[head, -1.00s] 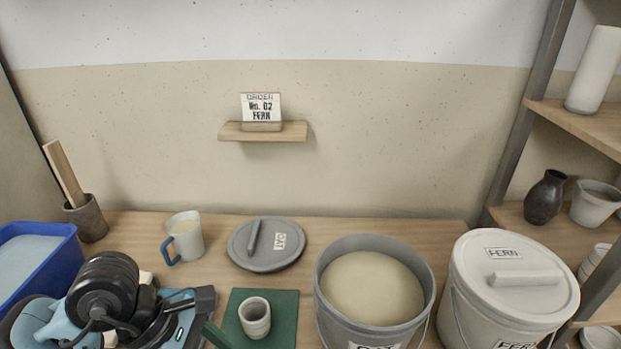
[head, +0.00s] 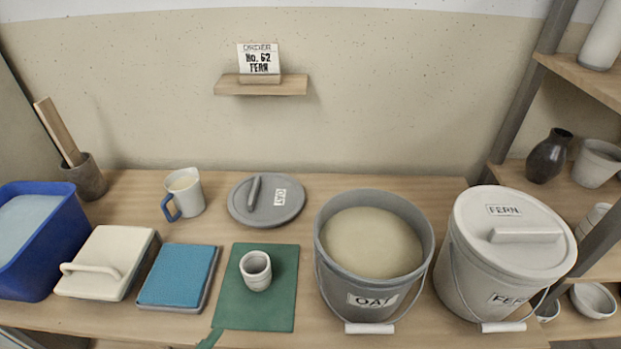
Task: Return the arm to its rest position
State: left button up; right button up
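Neither of my grippers nor my arms shows in the head view now. The grey OAT bucket (head: 372,290) stands open on the table, with pale glaze (head: 370,243) inside. Its grey lid (head: 288,206) lies flat on the table to its left. The white FERN bucket (head: 470,285) stands at the right with its lid (head: 530,262) on. A small cup (head: 256,270) stands upright on a green mat (head: 240,312). The order card (head: 259,60) on the wall shelf (head: 235,86) reads FERN.
On the table (head: 120,193) are a blue tub (head: 45,262), a cream block with a handle (head: 125,250), a blue pad in a tray (head: 178,275), a jug (head: 186,190) with a blue handle and a pot (head: 85,180) with a wooden stick. Shelving (head: 520,115) with pottery stands at the right.

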pick_arm(q)
jog(key=s+a+f+n+g+y, duration=0.25)
jog(key=s+f+n+y, duration=0.2)
jog(key=f, duration=0.25)
jog(key=s+a+f+n+g+y, duration=0.2)
jog(key=s+a+f+n+y, duration=0.1)
jog(key=s+f+n, duration=0.3)
jog(key=s+a+f+n+g, duration=0.2)
jog(key=s+f+n+g, duration=0.35)
jog(key=s, duration=0.85)
jog(key=w+r+m+t+p, duration=0.2)
jog(key=w+r+p, duration=0.5)
jog(key=r+p, duration=0.5)
jog(key=shift+y+p, duration=0.35)
jog(key=shift+p, duration=0.35)
pick_arm(e)
jog(key=w+r+t, duration=0.1)
jog(key=w+r, duration=0.2)
jog(key=r, duration=0.4)
jog(key=w+r+t, duration=0.1)
jog(key=w+r, duration=0.2)
jog(key=r, duration=0.4)
jog(key=shift+w+d+r, duration=0.2)
jog(key=shift+d+r, duration=0.1)
jog(key=shift+d, duration=0.15)
pick_arm(q)
jog(key=shift+a+r, duration=0.1)
